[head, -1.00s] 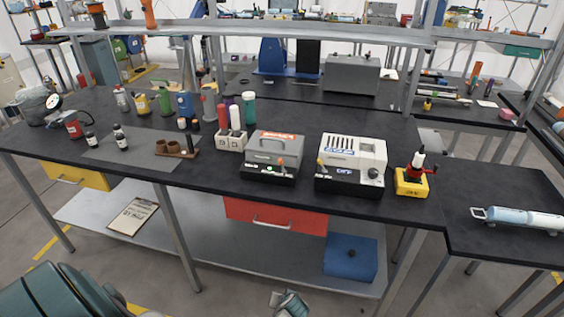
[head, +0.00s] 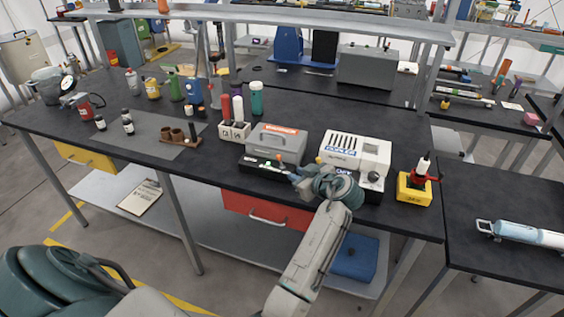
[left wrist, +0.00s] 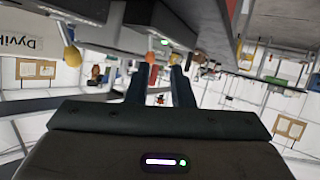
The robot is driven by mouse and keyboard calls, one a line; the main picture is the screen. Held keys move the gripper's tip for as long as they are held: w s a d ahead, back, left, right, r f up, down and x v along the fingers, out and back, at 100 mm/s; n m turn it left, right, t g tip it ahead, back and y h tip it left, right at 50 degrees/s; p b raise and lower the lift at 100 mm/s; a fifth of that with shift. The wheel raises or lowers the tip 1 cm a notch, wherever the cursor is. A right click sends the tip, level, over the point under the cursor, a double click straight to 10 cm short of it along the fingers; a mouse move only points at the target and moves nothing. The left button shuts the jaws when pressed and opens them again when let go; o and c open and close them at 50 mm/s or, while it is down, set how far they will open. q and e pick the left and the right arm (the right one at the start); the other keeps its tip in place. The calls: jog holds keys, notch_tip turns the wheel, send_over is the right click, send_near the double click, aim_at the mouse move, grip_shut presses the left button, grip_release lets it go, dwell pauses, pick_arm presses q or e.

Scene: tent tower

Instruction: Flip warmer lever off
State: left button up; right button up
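Two bench units stand side by side in the head view: a grey unit (head: 278,140) with an orange-tipped lever (head: 280,158), and a white unit (head: 357,150). Their labels are too blurred to tell which is the warmer. My left gripper (head: 293,178) is at the front of the grey unit, just below and right of its lever. In the left wrist view the fingers (left wrist: 160,78) are apart, with the orange knob (left wrist: 150,57) near their tips; contact cannot be told. A green light (left wrist: 165,42) is lit. A yellow lever (left wrist: 70,55) shows farther left. My right gripper is out of view.
A yellow-based device (head: 415,187) stands right of the white unit. A bottle holder (head: 234,132) stands left of the grey unit. The dark bench top (head: 215,165) has free room at its front left. A red drawer (head: 262,208) hangs below the bench edge.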

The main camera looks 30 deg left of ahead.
aim_at(283, 169)
pick_arm(q)
jog(key=p+x, duration=0.1)
jog(key=x, duration=0.2)
jog(key=w+r+p+x, duration=0.1)
jog(key=x, duration=0.2)
jog(key=p+x, duration=0.2)
jog(key=x, duration=0.1)
jog(key=shift+w+a+r, duration=0.15)
jog(key=shift+w, duration=0.15)
jog(key=shift+w+a, duration=0.15)
jog(key=shift+a, duration=0.2)
jog(key=shift+f, duration=0.3)
grip_shut()
